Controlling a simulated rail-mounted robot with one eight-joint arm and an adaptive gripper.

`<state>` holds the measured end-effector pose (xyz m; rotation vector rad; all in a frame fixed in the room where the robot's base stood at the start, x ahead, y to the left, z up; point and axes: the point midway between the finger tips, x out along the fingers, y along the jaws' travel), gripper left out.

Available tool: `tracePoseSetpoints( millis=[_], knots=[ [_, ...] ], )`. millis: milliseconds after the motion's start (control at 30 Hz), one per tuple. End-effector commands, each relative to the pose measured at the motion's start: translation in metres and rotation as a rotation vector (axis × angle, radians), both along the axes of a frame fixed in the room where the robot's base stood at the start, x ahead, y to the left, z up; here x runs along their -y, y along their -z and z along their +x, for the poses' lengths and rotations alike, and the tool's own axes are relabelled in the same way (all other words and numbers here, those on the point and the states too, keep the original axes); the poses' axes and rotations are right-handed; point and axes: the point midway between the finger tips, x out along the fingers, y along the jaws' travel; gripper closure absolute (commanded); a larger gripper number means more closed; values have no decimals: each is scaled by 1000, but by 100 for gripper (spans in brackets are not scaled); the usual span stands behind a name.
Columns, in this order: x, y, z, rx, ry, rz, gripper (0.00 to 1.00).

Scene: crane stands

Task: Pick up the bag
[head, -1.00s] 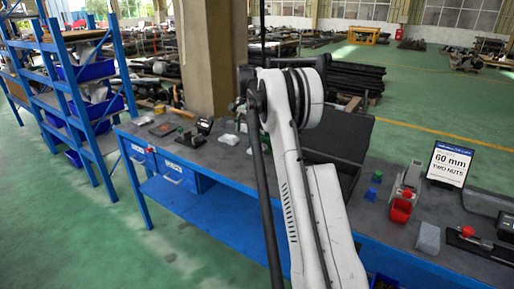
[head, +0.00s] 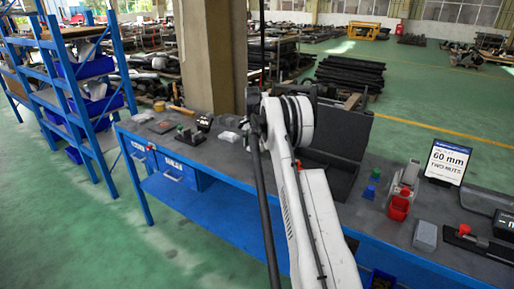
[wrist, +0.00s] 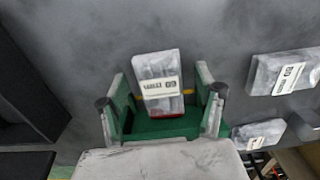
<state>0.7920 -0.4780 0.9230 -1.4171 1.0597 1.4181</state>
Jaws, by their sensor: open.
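A clear plastic bag with a white label (wrist: 163,85) shows in the wrist view. It lies between the two fingers of my gripper (wrist: 166,100), with a gap on each side. The gripper is open, and its inner faces and palm are green. The near end of the bag overlaps the green palm in the picture; I cannot tell whether they touch. Two similar labelled bags lie to the right, one higher (wrist: 285,72) and one lower (wrist: 258,133). In the head view my arm crosses the bench and the gripper is out of sight.
A blue shelf rack (head: 75,90) stands at the left. The wrist view shows clear dark surface above the bag.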

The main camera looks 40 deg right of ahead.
Motion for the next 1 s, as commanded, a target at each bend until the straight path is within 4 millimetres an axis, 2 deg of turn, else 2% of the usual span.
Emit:
tracePoseSetpoints(
  millis=[100,300,700,800,1000],
  knots=[
    [0,10,0,0,0,0,34],
    [0,11,0,0,0,0,34],
    [0,11,0,0,0,0,86],
    [0,10,-1,0,0,0,96],
    [0,9,0,0,0,0,96]
  ],
)
